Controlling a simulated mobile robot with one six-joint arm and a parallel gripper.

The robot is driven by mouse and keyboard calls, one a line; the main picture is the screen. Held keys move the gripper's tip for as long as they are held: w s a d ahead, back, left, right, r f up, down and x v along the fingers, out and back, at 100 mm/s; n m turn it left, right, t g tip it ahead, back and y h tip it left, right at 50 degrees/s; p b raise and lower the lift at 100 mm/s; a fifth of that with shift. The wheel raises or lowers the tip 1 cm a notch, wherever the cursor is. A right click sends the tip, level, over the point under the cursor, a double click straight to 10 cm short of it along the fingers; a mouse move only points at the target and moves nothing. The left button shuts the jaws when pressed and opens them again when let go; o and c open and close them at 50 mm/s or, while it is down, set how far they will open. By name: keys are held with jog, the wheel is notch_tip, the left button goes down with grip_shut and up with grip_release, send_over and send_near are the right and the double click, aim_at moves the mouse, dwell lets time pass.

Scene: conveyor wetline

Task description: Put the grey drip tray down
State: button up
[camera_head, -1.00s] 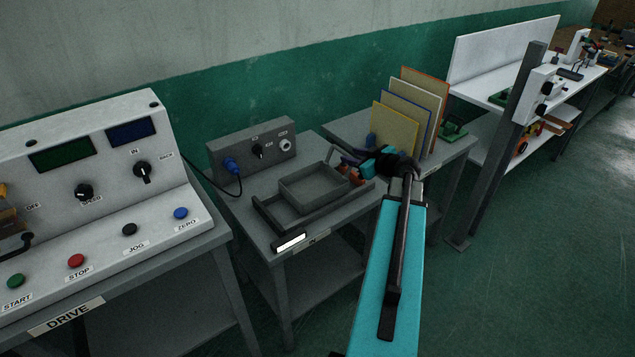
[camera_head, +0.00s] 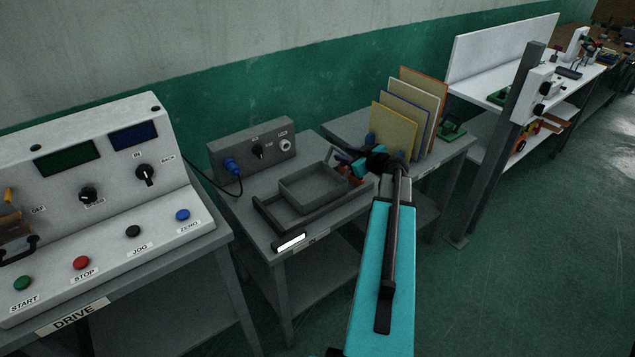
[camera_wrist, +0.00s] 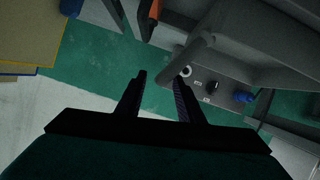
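The grey drip tray (camera_head: 313,188) is a shallow open box. In the head view it rests level over a larger dark grey low-rimmed frame (camera_head: 262,218) on the grey table. In the wrist view a large grey form, apparently the tray (camera_wrist: 265,35), fills the upper right. My gripper (camera_wrist: 160,77) is open, with a clear gap between its two black fingers. The right fingertip is close to a grey bar there; I cannot tell whether they touch. In the head view my gripper is at the tray's right side, its fingertips too small to make out.
A grey control box (camera_head: 252,148) with a blue plug stands behind the tray. An orange part (camera_head: 356,171) lies close to my gripper. Upright panels (camera_head: 398,128) stand in a rack to the right. The DRIVE console (camera_head: 95,190) is at left.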

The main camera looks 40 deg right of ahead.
jog(key=shift+p+x, duration=0.6)
jog(key=shift+x, duration=0.9)
grip_shut()
